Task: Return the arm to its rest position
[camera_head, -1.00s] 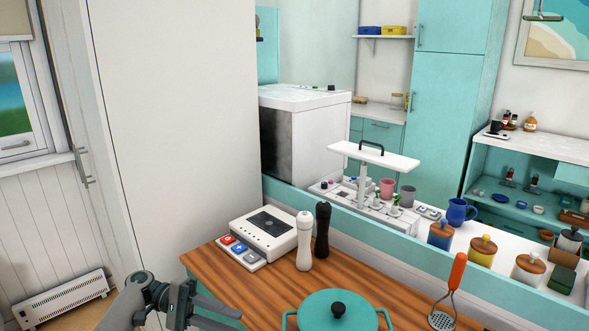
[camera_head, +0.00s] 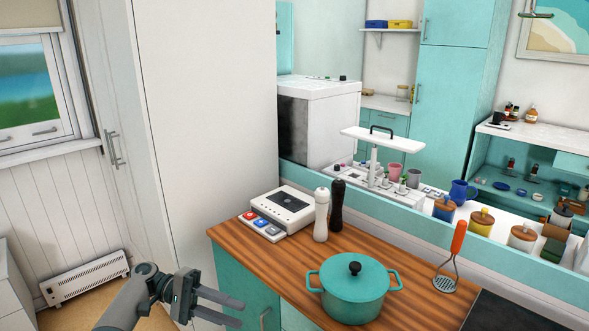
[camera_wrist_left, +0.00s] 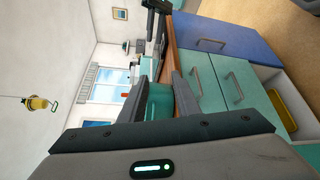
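My left gripper (camera_head: 241,314) is low in the head view, in front of the teal cabinet below the wooden counter. Its two dark fingers are apart with nothing between them. In the left wrist view the open fingers (camera_wrist_left: 162,76) point toward the counter and cabinets, with a teal shape in the gap beyond them. My left forearm (camera_head: 130,300) comes in from the lower left. The gripper is left of the lidded teal pot (camera_head: 354,297) and apart from it. My right gripper cannot be made out in either view.
The wooden counter (camera_head: 268,262) holds a white device (camera_head: 284,209), white and black mills (camera_head: 321,215), the pot and an orange-handled masher (camera_head: 457,240). A tall white cabinet (camera_head: 210,110) stands behind my left arm. In the wrist view, a drawer (camera_wrist_left: 290,100) stands open.

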